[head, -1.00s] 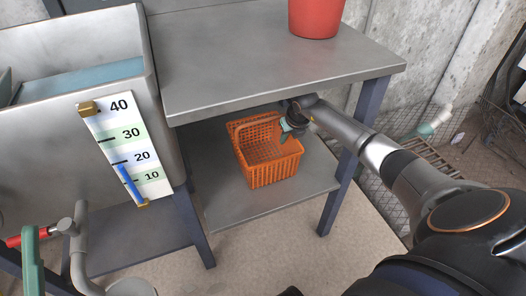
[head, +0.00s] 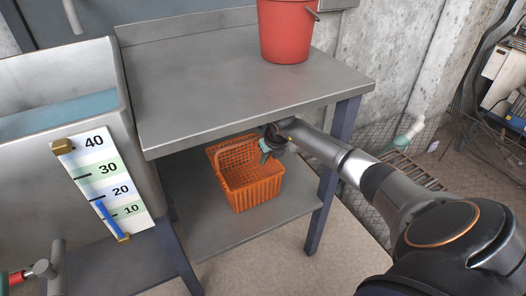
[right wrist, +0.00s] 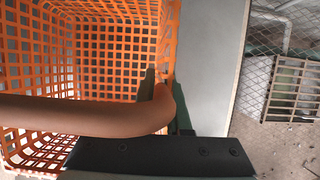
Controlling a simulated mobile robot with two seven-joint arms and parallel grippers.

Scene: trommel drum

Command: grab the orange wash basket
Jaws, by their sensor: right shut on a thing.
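The orange wash basket (head: 252,190) is a plastic lattice basket on the lower shelf of the metal table, under the tabletop. My right gripper (head: 267,150) is at the basket's upper right rim, with the arm coming in from the right beneath the tabletop. It is shut on the basket. In the right wrist view the basket's lattice (right wrist: 110,50) fills the left side, and a thick orange-brown bar crosses in front of it. Green fingers (right wrist: 160,103) show at the basket's right edge, partly hidden behind this bar. The exact grip is hard to see. My left gripper is out of view.
The metal table (head: 230,75) has its front right leg (head: 322,205) close beside my right arm. The lower shelf (head: 195,215) has bare room around the basket. A red bucket (head: 285,32) stands on the tabletop. A sink with a scale plate (head: 103,185) stands at left.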

